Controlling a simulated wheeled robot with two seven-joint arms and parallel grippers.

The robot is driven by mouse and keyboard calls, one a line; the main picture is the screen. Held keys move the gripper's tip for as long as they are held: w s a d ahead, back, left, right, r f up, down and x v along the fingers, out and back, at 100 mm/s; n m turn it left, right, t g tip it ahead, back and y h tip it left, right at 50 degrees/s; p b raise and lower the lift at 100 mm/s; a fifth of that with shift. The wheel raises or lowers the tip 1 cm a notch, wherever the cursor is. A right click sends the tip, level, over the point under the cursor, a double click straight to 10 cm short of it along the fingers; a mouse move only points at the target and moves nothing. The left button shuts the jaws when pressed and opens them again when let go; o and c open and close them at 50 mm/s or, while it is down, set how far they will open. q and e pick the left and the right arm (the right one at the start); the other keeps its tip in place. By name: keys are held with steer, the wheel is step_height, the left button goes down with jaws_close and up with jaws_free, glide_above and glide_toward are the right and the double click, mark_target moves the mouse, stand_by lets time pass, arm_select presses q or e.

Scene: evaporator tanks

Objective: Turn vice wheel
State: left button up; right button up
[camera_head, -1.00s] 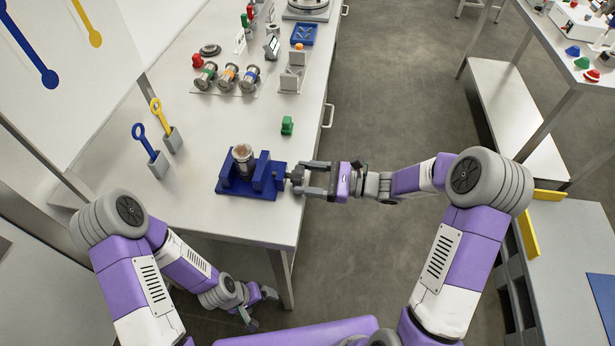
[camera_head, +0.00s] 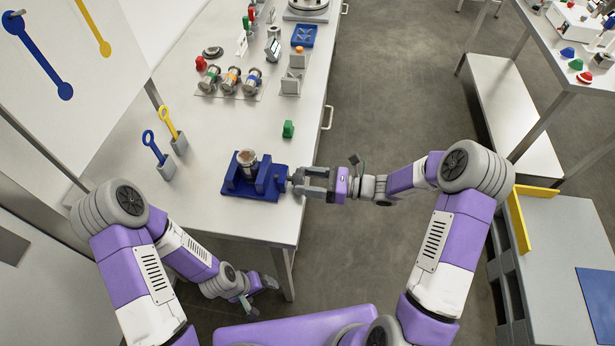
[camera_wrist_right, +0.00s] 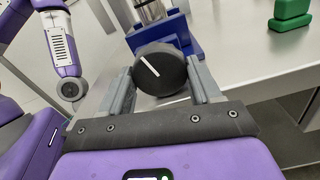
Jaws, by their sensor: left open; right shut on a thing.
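A blue vice (camera_head: 250,190) stands near the front right edge of the table, with a metal canister (camera_head: 247,163) upright between its jaws. Its wheel is a dark round knob with a white line (camera_wrist_right: 160,70), on the vice's right side. My right gripper (camera_head: 300,180) is shut on the wheel, one finger on each side of it; it also shows in the right wrist view (camera_wrist_right: 163,92). In the head view the fingers mostly hide the wheel. My left gripper (camera_head: 258,296) is open and empty, low beside the table's front leg, away from the vice.
A green block (camera_head: 288,130) stands behind the vice, also seen in the right wrist view (camera_wrist_right: 290,12). Blue (camera_head: 163,160) and yellow (camera_head: 176,135) ring-handled tools stand in grey holders at left. Several canisters lie farther back. Open floor lies right of the table.

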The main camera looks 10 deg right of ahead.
steer(key=o, duration=1.1)
steer(key=shift+c, duration=0.2)
steer(key=v, duration=0.7)
steer(key=shift+d+p, duration=0.3)
steer(key=shift+p, duration=0.1)
steer(key=shift+s, duration=0.1)
